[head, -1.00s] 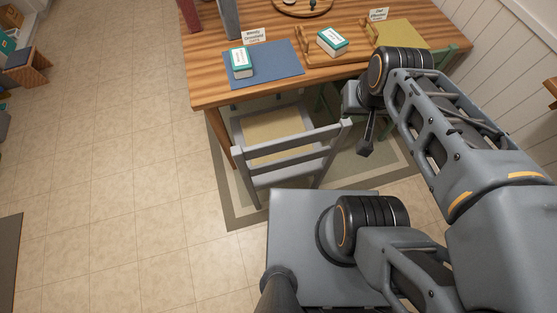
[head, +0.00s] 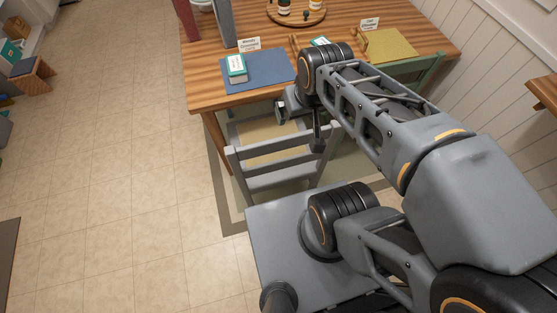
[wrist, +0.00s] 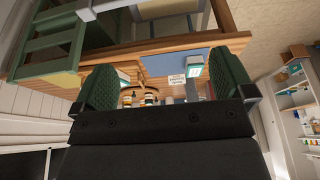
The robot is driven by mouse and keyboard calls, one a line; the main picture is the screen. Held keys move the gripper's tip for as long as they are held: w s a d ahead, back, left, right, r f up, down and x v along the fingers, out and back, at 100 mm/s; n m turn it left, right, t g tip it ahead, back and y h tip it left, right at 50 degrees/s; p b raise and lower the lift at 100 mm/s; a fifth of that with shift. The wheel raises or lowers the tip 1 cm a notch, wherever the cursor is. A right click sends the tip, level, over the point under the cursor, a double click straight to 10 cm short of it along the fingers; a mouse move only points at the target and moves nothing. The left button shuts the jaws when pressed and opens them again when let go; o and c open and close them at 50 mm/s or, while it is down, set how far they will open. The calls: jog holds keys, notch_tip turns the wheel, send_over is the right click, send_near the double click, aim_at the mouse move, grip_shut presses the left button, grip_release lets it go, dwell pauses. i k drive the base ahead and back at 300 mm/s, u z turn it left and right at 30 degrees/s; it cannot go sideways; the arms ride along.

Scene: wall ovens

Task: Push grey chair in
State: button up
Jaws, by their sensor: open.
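The grey chair (head: 277,180) stands at the near side of the wooden table, with its slatted back toward me. Its tan seat (head: 260,134) lies partly under the table edge. My gripper (head: 317,138) hangs at the right end of the chair's back in the head view; whether it touches the chair cannot be told. In the wrist view my gripper (wrist: 165,85) shows its two green pads wide apart, with nothing held between them. My arm hides part of the chair's right side.
The wooden table (head: 222,95) bears a blue mat (head: 265,76), a teal-and-white box (head: 236,68) and a name card. A green chair (head: 428,72) stands to the right, near the white wall (head: 500,75). The tiled floor at left (head: 130,170) is clear.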

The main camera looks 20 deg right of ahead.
aim_at(270, 175)
jog(key=z, duration=3.05)
jog(key=k, duration=1.9)
jog(key=u, duration=1.2)
jog(key=i, duration=0.5)
